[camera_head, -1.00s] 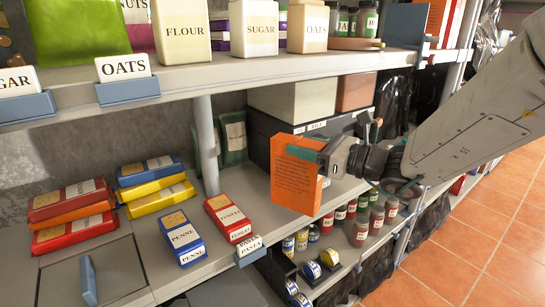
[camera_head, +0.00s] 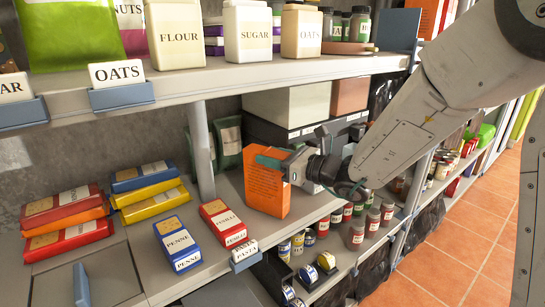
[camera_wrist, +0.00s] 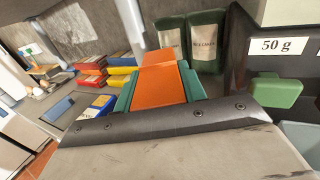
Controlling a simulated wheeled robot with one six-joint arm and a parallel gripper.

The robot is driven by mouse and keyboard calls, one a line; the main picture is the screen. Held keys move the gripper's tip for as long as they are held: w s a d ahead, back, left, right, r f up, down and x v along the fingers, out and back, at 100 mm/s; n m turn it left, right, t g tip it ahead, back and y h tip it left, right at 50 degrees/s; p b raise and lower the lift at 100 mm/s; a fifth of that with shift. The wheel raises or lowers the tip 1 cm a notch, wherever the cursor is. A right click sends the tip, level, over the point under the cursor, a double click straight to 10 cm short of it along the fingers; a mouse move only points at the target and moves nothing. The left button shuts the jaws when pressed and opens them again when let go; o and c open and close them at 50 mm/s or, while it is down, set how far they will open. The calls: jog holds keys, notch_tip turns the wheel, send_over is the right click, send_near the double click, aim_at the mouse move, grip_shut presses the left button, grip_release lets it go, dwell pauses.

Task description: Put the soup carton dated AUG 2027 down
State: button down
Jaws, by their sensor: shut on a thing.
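The orange soup carton (camera_head: 266,183) is upright at the middle shelf, right of the red box, with small print on the side facing the head camera. Its date cannot be read. My gripper (camera_head: 268,163) is shut on the carton from the right, near its upper part. In the wrist view the orange carton (camera_wrist: 160,86) sits between the green fingers of my gripper (camera_wrist: 158,92). The carton's base appears at or just above the shelf surface (camera_head: 225,190); I cannot tell whether it touches.
Blue penne (camera_head: 178,240) and red fusilli (camera_head: 222,221) boxes stand to the left, with a pasta label (camera_head: 245,254) at the shelf edge. Dark boxes (camera_head: 300,138) are behind. Jars and cans (camera_head: 357,234) fill the lower shelf. The upper shelf (camera_head: 260,72) overhangs.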

jog(key=shift+f, duration=0.15)
jog(key=c, duration=0.8)
grip_release()
